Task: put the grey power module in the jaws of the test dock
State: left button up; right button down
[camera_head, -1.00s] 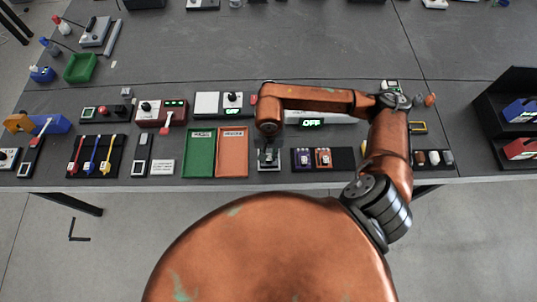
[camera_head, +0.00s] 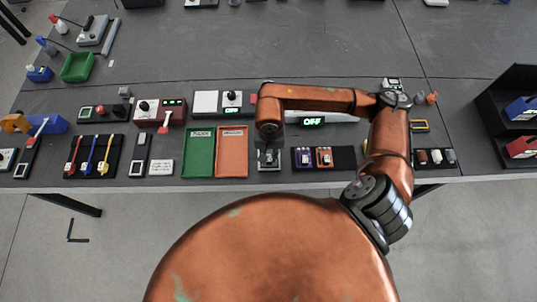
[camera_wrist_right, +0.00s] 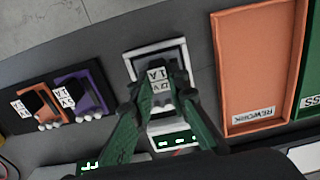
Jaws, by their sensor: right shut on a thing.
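The test dock (camera_head: 269,166) is a pale grey square frame near the table's front edge. It also shows at the top middle of the right wrist view (camera_wrist_right: 132,66). My right gripper (camera_head: 268,150) points down over it. In the wrist view its green fingers (camera_wrist_right: 160,84) are shut on the grey power module (camera_wrist_right: 158,74), which has white labels. The module is at the dock, within or just above the frame; I cannot tell whether it is fully seated. The fingers hide most of it and the dock jaws. My left gripper is not in view.
A purple module (camera_head: 304,158) and an orange module (camera_head: 324,157) sit in a black rack right of the dock. An orange tray (camera_head: 232,155) and a green tray (camera_head: 199,155) lie to its left. A display reading OFF (camera_head: 313,121) stands behind.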

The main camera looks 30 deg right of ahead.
jog(key=shift+f+b, duration=0.3)
jog(key=shift+f, duration=0.05)
jog(key=c, duration=1.8)
grip_release()
jog(key=shift+o, duration=0.2)
jog(key=shift+r, duration=0.1)
notch_tip(320, 180, up, 12)
